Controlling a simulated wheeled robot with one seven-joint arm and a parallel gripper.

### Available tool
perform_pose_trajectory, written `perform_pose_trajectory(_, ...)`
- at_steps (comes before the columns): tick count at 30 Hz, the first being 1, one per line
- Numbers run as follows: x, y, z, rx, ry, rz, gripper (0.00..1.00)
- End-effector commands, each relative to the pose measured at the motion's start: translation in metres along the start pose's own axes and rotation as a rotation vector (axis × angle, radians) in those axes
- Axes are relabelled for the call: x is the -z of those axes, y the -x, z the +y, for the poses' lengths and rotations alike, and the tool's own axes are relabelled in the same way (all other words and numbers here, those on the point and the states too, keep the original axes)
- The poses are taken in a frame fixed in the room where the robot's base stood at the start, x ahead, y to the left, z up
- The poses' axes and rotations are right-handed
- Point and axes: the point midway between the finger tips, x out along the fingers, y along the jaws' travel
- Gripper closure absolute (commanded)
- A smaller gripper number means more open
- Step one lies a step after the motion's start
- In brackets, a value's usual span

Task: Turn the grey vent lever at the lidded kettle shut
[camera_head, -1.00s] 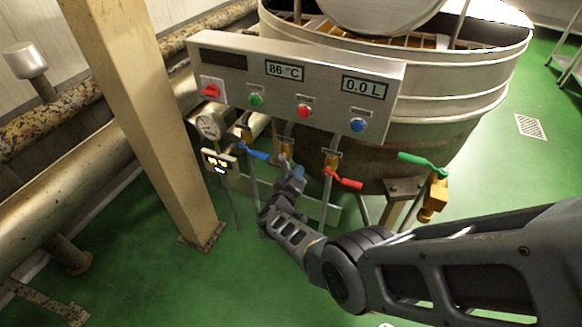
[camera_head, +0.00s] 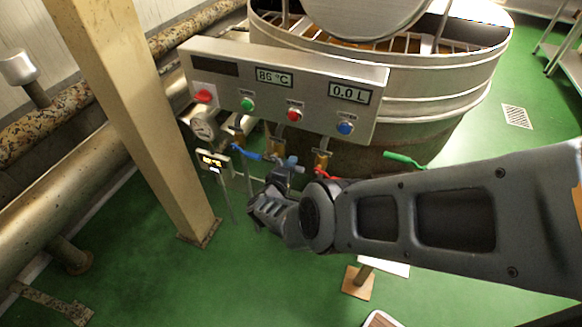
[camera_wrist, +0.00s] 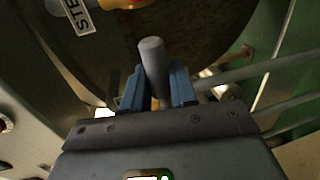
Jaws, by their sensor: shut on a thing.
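The grey vent lever (camera_wrist: 153,62) shows in the wrist view as a short grey rod between my two blue fingers. My gripper (camera_wrist: 158,88) is shut on it. In the head view my gripper (camera_head: 288,166) is under the control panel, between the blue and red lever handles, and the grey lever cannot be made out there. The kettle (camera_head: 430,100) stands behind the panel, with a pale round lid part (camera_head: 365,15) over its top. How far the grey lever is turned cannot be told.
The panel (camera_head: 290,68) hangs close above my gripper. A blue lever (camera_head: 246,152), a red lever (camera_head: 322,174) and a green lever (camera_head: 404,160) are near my arm. A beige post (camera_head: 140,120) stands at left. Green floor is open in front.

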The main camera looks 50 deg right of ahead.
Motion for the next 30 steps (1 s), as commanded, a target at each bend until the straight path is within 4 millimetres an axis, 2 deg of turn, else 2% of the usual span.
perform_pose_trajectory(14,0.0021,0.0002,0.0015,-0.001,0.013,0.002,1.0)
perform_pose_trajectory(15,0.0021,0.0002,0.0015,-0.001,0.013,0.002,0.69)
perform_pose_trajectory(19,0.0016,0.0001,0.0013,-0.001,0.012,0.001,0.57)
perform_pose_trajectory(26,0.0008,0.0002,0.0012,-0.001,0.011,-0.001,0.55)
perform_pose_trajectory(30,0.0011,0.0076,0.0029,0.0,0.012,0.0,0.55)
